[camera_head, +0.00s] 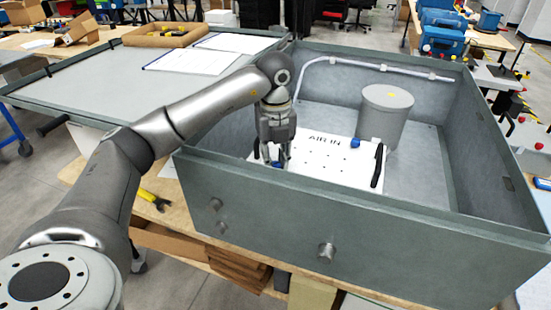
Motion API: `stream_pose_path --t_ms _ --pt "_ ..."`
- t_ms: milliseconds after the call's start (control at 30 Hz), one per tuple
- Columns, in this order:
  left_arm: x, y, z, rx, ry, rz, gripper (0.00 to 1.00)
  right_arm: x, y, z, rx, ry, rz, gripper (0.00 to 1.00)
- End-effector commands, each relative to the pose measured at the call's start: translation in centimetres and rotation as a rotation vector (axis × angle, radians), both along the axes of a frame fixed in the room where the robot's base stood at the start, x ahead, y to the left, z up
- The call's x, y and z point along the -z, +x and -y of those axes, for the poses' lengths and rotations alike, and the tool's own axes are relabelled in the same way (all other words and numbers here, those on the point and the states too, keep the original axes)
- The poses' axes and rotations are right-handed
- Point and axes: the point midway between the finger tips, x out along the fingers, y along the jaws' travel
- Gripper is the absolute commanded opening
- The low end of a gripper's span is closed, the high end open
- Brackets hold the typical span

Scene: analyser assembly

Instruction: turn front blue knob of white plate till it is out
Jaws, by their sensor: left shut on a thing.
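The white plate (337,177) marked "AIR IN" lies inside the open grey analyser box, with black handles at its left and right sides. My left gripper (277,163) reaches down over the plate's front left part. It is shut on the front blue knob (277,165), of which only a little blue shows between and below the fingers. Another blue knob (355,143) stands on the plate farther back, beside the right part of the lettering. Whether the gripped knob still sits in the plate cannot be told. My right gripper is not in view.
A grey cylinder (386,114) stands behind the plate. A pale pipe (365,66) runs along the box's back wall. The box's front wall (350,235) rises close in front of my left gripper. A yellow-handled tool (154,199) lies on the wooden bench outside.

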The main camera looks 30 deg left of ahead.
Motion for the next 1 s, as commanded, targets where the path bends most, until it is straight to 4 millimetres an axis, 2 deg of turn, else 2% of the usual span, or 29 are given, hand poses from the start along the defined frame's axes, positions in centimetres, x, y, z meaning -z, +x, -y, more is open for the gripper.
stream_pose_path --t_ms 33,1000 --pt "0.4 -0.3 0.2 -0.038 0.001 -0.014 0.00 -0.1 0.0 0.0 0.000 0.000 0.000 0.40" --pt "0.5 -0.3 0.3 -0.957 0.003 -0.017 0.00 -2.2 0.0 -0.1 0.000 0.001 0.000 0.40"
